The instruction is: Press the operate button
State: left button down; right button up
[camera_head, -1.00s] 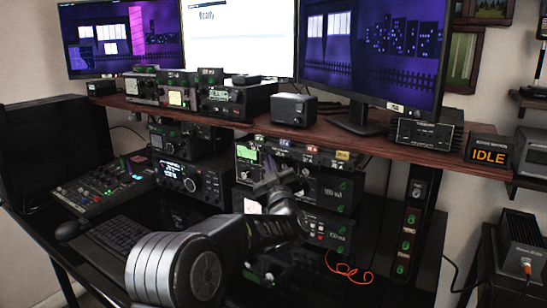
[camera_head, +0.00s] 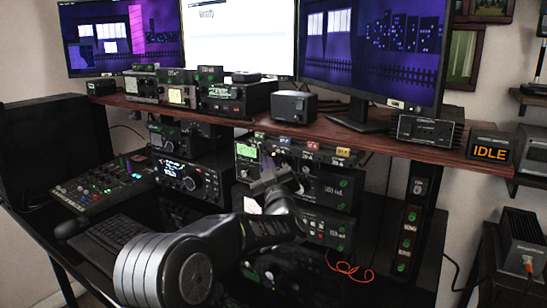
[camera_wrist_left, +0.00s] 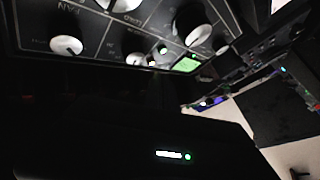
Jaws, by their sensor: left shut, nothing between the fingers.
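My left gripper (camera_head: 268,182) is shut and empty. It is in front of the stacked rack units in the middle of the desk, and I cannot tell whether it touches them. The upper unit (camera_head: 292,155) has a green display, and the units beneath carry green lights (camera_head: 343,184) at their right ends. In the left wrist view, a dark panel with white knobs (camera_wrist_left: 192,27) and a small green screen (camera_wrist_left: 188,63) fills the top. Below it is a dark face with a lit label (camera_wrist_left: 169,155) and a green light. I cannot make out which control is the operate button.
An orange "IDLE" sign (camera_head: 489,152) stands at the right end of the wooden shelf (camera_head: 390,148). Three monitors stand above. A radio (camera_head: 190,180), a mixer (camera_head: 100,188) and a keyboard (camera_head: 112,232) are left of the rack units.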

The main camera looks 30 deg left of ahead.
pick_arm(q)
jog(key=shift+s, duration=0.2)
jog(key=s+b, duration=0.2)
jog(key=s, duration=0.2)
jog(key=shift+s, duration=0.35)
dwell(0.6)
